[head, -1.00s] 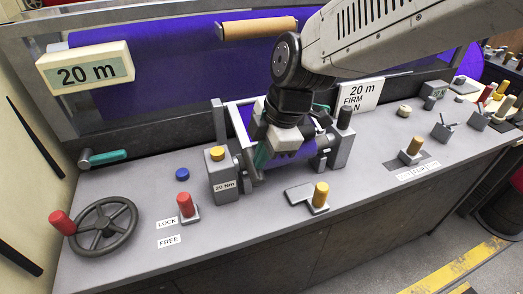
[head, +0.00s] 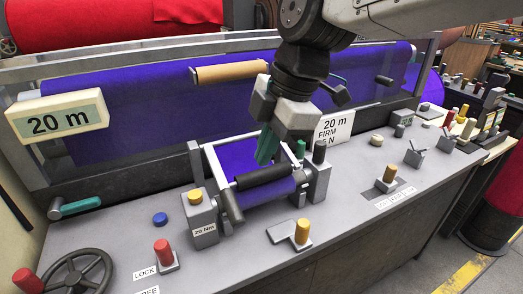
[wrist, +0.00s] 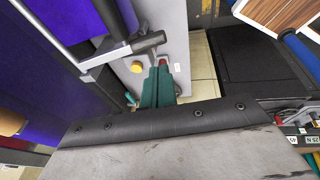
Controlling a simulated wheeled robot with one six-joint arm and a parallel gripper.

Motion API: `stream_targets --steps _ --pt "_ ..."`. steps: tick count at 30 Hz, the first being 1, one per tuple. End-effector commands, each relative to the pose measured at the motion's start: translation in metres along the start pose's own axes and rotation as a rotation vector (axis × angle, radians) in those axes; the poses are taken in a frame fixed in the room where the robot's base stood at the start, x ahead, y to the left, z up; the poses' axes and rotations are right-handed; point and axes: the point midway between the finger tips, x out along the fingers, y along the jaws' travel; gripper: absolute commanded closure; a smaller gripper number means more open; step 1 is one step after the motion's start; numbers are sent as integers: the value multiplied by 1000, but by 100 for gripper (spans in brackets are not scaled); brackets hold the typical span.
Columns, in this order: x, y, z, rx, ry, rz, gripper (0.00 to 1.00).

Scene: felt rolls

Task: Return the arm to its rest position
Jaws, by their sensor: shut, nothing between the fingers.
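My gripper (head: 268,147) hangs from my arm above the small framed roller unit on the grey console (head: 335,225) in the head view. Its green fingers are shut with nothing between them. They also show in the wrist view (wrist: 158,88), pointing away over the console. The purple felt (head: 238,158) in the white-edged frame lies behind and below the fingers. A black roller (head: 262,176) crosses the front of that frame. The fingers look clear of it, though the exact gap is hard to judge.
A cardboard tube (head: 232,73) sits behind my gripper, before a large purple felt roll (head: 130,90). Yellow-topped levers (head: 302,232), a red lever (head: 163,250) and a handwheel (head: 78,275) stand along the console.

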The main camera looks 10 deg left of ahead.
Motion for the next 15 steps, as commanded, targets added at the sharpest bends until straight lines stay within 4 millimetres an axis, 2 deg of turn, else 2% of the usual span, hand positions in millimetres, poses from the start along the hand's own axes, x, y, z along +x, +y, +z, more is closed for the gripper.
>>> stream_targets --steps 4,7,11,14,15 --pt "1 -6 3 179 -13 -20 100" --pt "10 -28 16 423 -57 -59 100" --pt "3 -74 60 857 -141 -48 100" --pt "-7 -119 103 1229 -205 2 100" --pt "-11 -140 120 1388 -228 32 100"
